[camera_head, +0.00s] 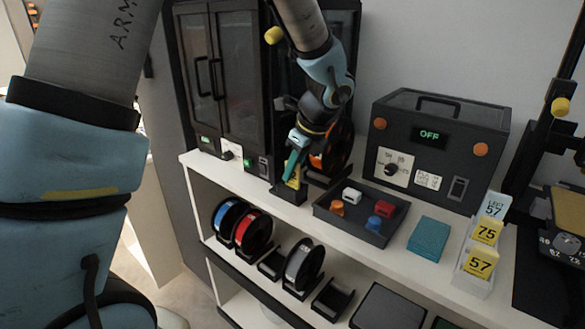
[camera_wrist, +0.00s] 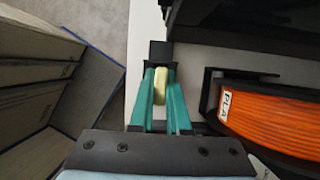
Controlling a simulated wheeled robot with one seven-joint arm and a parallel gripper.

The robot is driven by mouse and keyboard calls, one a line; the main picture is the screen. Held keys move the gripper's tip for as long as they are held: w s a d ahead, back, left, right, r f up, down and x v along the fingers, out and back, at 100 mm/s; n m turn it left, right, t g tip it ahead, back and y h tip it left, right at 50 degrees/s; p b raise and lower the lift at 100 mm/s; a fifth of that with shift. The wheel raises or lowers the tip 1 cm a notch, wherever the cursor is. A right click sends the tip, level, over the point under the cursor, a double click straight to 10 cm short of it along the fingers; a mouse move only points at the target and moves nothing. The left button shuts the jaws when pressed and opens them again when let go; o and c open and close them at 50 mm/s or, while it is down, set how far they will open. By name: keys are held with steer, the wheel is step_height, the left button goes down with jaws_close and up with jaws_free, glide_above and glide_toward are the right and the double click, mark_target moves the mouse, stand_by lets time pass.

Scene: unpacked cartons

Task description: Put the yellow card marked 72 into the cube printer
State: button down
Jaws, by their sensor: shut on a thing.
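A yellow card (camera_head: 294,180) is between the teal fingers of my gripper (camera_head: 293,166), which is shut on it; its number is too small to read. In the wrist view the card's pale yellow edge (camera_wrist: 160,88) shows between the fingertips (camera_wrist: 160,78). The card is upright at a small black stand (camera_head: 289,194) on the shelf top; the stand also shows just beyond the fingertips (camera_wrist: 161,51). I cannot tell whether the card's lower edge is in it. A tall black cabinet machine with glass doors (camera_head: 222,70) stands behind; no label names it the cube printer.
An orange spool marked PLA (camera_wrist: 268,108) stands close right of my gripper. A dark tray (camera_head: 347,220) of small coloured parts lies to the right. A dark box reading OFF (camera_head: 440,140) stands behind it. A white holder (camera_head: 472,282) with cards marked 75 and 57 is farther right.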

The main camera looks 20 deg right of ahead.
steer(key=shift+f, duration=0.4)
steer(key=c, duration=0.8)
jaws_free()
steer(key=b+v, duration=0.1)
steer(key=v, duration=0.9)
steer(key=shift+r, duration=0.4)
steer(key=shift+s, duration=0.1)
